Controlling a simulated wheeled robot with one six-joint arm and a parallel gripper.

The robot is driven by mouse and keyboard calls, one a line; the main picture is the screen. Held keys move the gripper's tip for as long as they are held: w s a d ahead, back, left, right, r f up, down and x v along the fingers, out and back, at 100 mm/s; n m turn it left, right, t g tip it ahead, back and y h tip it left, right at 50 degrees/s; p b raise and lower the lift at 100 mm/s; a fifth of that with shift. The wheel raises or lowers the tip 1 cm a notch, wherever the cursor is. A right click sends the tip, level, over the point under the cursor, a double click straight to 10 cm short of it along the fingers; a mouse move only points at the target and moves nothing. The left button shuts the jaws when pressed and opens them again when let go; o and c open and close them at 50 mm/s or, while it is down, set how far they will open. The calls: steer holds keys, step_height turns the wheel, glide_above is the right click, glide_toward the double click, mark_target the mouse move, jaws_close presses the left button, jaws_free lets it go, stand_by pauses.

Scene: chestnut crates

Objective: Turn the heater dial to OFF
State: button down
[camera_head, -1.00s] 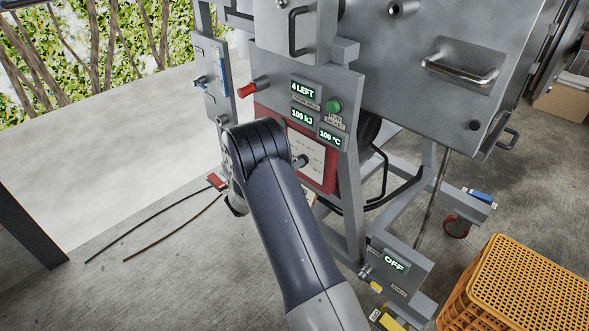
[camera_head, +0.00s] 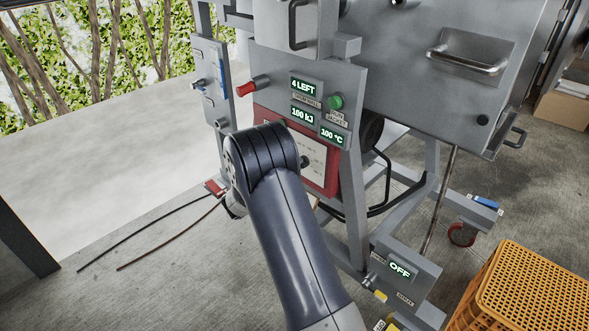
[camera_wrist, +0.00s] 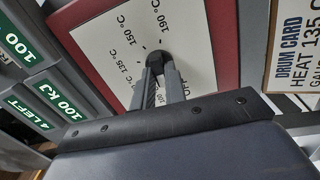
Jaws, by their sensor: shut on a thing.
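The heater dial is a dark knob (camera_wrist: 157,61) on a white plate (camera_wrist: 103,38) in a red frame. The wrist view shows the plate marked 135 °C, 150 °C and 190 °C, with OFF partly hidden beside the right finger. My gripper (camera_wrist: 159,76) is shut on the knob, one finger on each side. The fingers cover much of the knob, so I cannot tell exactly where it points. In the head view the red-framed plate (camera_head: 318,166) is on the machine's front, partly behind my arm, and my fingers are not clear there.
Above the plate are a red knob (camera_head: 249,88), a green button (camera_head: 335,102) and displays reading 4 LEFT, 100 kJ and 100 °C (camera_head: 333,136). A lower box has a display reading OFF (camera_head: 400,270). An orange crate (camera_head: 530,290) stands at the lower right.

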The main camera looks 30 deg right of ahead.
steer(key=n, duration=0.5)
steer(key=shift+p, duration=0.3)
steer(key=shift+f+n, duration=0.1)
steer(key=shift+n, duration=0.2)
steer(key=c, duration=1.4)
jaws_free()
steer(key=shift+c, duration=0.2)
steer(key=shift+a, duration=0.15)
steer(key=p+v, duration=0.2)
steer(key=v, duration=0.8)
steer(key=shift+s+a, duration=0.2)
steer(key=shift+a, duration=0.1)
